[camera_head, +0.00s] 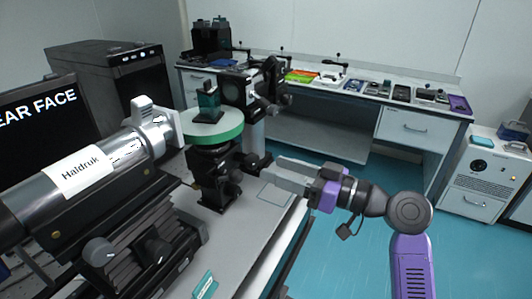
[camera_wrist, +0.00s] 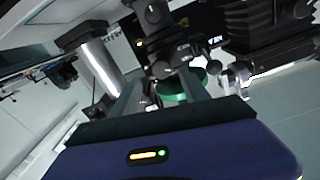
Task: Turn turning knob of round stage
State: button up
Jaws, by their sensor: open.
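The round stage (camera_head: 224,138) has a white top and a green rim, and it stands on a black mount at the centre left of the head view. A small dark green block sits on its top. Parts of the green rim (camera_wrist: 198,74) also show between and beside my fingers in the wrist view. The turning knob is not clearly distinguishable among the dark parts under the stage. My gripper (camera_head: 270,170) is open and empty, to the right of the stage mount and lower than the green rim. It points left toward the mount. In the wrist view its fingers (camera_wrist: 160,88) partly cover the stage.
A silver cylinder labelled Haldruk (camera_head: 82,175) on a black stand fills the left. A black optical mount (camera_head: 268,85) on a silver post stands behind the stage. A bench (camera_head: 410,124) with small parts is at the back, and a white cabinet (camera_head: 486,170) at right. Open blue floor lies between.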

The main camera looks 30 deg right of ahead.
aim_at(256, 164)
jog(key=shift+a+f+n, duration=0.1)
jog(key=shift+a+n, duration=0.1)
jog(key=shift+n, duration=0.1)
jog(key=p+x, duration=0.1)
jog(key=x, duration=0.6)
jog(key=shift+w+a+f, duration=0.15)
jog(key=shift+a, duration=0.05)
grip_shut()
jog(key=m+p, duration=0.1)
jog(key=m, duration=0.1)
jog(key=shift+m, duration=0.3)
jog(key=shift+m+p, duration=0.35)
jog(key=shift+m, duration=0.45)
